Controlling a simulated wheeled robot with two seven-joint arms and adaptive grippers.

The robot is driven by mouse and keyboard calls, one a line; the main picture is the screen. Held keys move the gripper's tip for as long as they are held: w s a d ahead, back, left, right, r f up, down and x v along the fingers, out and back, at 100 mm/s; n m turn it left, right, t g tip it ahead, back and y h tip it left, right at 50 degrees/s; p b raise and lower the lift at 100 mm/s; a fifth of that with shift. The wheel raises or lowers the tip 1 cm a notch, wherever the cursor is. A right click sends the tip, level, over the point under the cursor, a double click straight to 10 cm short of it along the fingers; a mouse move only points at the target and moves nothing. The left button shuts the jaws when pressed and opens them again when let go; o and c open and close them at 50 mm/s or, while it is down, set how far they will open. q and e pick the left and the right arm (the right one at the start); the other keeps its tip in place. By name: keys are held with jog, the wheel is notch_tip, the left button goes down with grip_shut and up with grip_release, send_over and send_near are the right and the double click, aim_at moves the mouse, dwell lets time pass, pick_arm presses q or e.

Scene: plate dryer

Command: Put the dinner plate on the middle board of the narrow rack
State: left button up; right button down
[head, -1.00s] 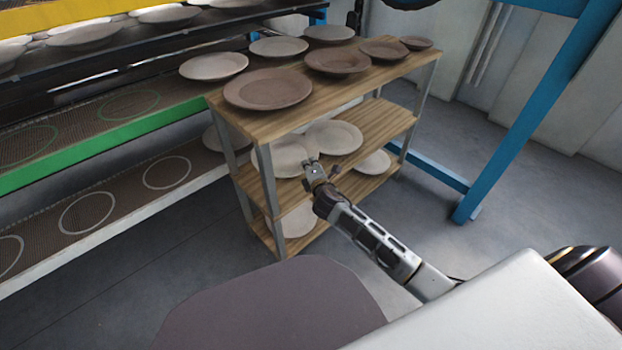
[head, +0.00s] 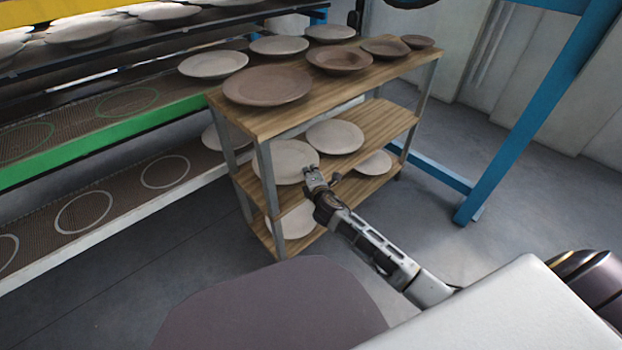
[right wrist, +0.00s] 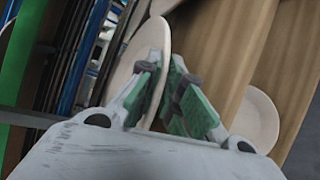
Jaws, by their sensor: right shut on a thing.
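The dinner plate (head: 284,160) is pale and round and is at the left, near end of the narrow rack's middle board (head: 372,140). My right gripper (head: 313,178) is shut on its near right rim. In the right wrist view the plate (right wrist: 150,58) shows nearly edge-on, its rim between the green pads of my right gripper (right wrist: 168,100). Whether the plate's underside touches the board cannot be told. My left gripper is not in view.
A second pale plate (head: 335,137) is close behind on the middle board. The lower board has pale plates (head: 300,220). A metal post (head: 267,190) is near the held plate. A conveyor dryer (head: 120,130) is at left.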

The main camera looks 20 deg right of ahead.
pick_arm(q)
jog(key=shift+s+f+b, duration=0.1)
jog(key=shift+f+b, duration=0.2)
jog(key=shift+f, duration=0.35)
pick_arm(e)
jog(key=shift+w+f, duration=0.1)
jog(key=shift+f, duration=0.55)
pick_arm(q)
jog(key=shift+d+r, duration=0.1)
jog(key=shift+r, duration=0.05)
pick_arm(e)
jog(key=shift+f, duration=0.1)
jog(key=c, duration=1.9)
grip_release()
jog(key=shift+f, duration=0.1)
jog(key=shift+o, duration=0.2)
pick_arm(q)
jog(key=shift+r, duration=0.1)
pick_arm(e)
jog(key=shift+s, duration=0.2)
